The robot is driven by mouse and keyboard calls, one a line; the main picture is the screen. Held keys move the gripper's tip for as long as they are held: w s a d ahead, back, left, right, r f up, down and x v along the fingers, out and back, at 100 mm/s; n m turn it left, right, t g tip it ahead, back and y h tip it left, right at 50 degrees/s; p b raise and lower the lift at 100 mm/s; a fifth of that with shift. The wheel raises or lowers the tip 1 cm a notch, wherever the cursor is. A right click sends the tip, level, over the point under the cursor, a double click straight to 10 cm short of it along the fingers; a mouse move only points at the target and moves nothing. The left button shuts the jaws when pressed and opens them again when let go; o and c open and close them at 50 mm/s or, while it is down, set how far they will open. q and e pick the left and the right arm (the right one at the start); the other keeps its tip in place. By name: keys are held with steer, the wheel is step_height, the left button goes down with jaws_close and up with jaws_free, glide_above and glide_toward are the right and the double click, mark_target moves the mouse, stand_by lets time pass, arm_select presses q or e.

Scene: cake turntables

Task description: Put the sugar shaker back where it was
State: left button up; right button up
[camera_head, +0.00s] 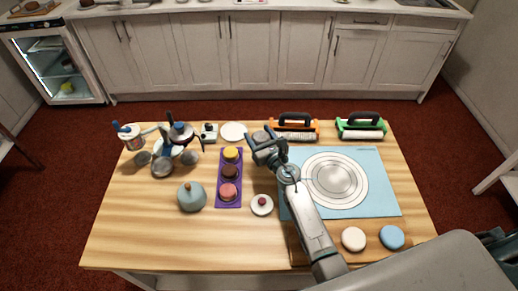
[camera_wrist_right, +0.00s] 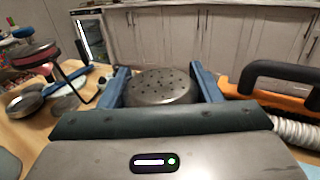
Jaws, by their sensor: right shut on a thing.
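The sugar shaker (camera_wrist_right: 160,90) is a grey metal can with a perforated top. In the right wrist view it sits between the two blue fingers of my right gripper (camera_wrist_right: 162,82), which is shut on it. In the head view the shaker (camera_head: 260,136) shows as a small grey top near the back of the wooden table, partly hidden by my right gripper (camera_head: 263,146). It appears upright. I cannot tell whether its base touches the table. My left gripper is not in view.
A white plate (camera_head: 233,131) lies just left of the shaker, and an orange roller tool (camera_head: 294,134) stands close on its right. A purple tray (camera_head: 220,184) with cakes lies in front left. A turntable (camera_head: 335,180) sits on a blue mat (camera_head: 385,198).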

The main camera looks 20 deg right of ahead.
steer(key=shift+f+b, duration=1.4)
steer(key=shift+f, duration=0.45)
steer(key=shift+s+f+b, duration=0.1)
steer(key=shift+f+b, duration=0.2)
steer(key=shift+b, duration=0.05)
steer(key=o, duration=1.1)
steer(key=shift+o, duration=0.2)
steer(key=shift+r, duration=0.15)
steer(key=shift+r+p, duration=0.25)
steer(key=shift+p, duration=0.15)
steer(key=s, duration=0.4)
steer(key=s+d, duration=0.1)
steer(key=s, duration=0.3)
steer(key=s+d, duration=0.1)
steer(key=s, duration=0.2)
steer(key=shift+s+d+b, duration=0.15)
steer(key=shift+s+b, duration=0.15)
steer(key=shift+s, duration=0.1)
steer(key=shift+f, duration=0.1)
